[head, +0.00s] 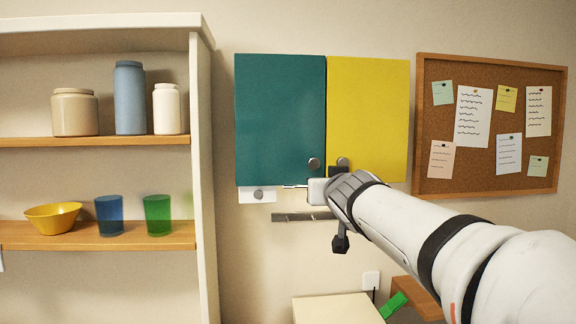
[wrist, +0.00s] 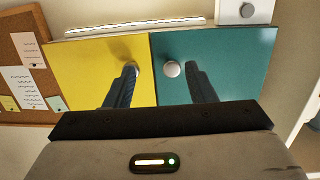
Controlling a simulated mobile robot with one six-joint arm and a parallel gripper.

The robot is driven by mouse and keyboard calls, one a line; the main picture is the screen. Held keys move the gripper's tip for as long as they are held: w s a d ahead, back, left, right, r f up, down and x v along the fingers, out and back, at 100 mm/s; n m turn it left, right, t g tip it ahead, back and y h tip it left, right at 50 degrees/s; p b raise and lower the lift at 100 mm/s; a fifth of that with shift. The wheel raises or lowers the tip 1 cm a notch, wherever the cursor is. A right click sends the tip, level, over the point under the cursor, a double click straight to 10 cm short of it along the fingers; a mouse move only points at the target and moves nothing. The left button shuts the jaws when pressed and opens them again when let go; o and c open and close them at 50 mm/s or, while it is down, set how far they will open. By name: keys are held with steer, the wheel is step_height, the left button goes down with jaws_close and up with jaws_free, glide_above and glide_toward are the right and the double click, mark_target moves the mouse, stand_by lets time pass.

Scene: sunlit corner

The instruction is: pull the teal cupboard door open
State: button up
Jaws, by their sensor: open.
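The teal cupboard door (head: 280,120) is shut, level with the yellow door (head: 372,115) to its right. Its round grey knob (head: 314,163) is at its lower right corner. The left finger overlaps the yellow door (wrist: 85,70), close to the yellow door's knob (wrist: 134,67).
A white plate with a knob (head: 258,195) and a hook rail (head: 290,217) are below the cupboard. A light strip (wrist: 135,29) runs along its underside. A shelf unit (head: 205,170) stands left, a cork board (head: 462,130) hangs right. The wall between shelf and cupboard is bare.

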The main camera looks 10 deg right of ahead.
mark_target(315, 163)
steer(key=shift+n+t+y, duration=0.3)
steer(key=shift+t+y, duration=0.1)
steer(key=shift+t, duration=0.2)
steer(key=w+r, duration=0.1)
steer(key=w, duration=0.1)
steer(key=w+r, duration=0.1)
steer(key=w, duration=0.2)
steer(key=w+a+r, duration=0.1)
steer(key=w, duration=0.2)
steer(key=shift+r, duration=0.3)
steer(key=shift+w, duration=0.7)
steer(key=shift+c, duration=0.2)
jaws_close()
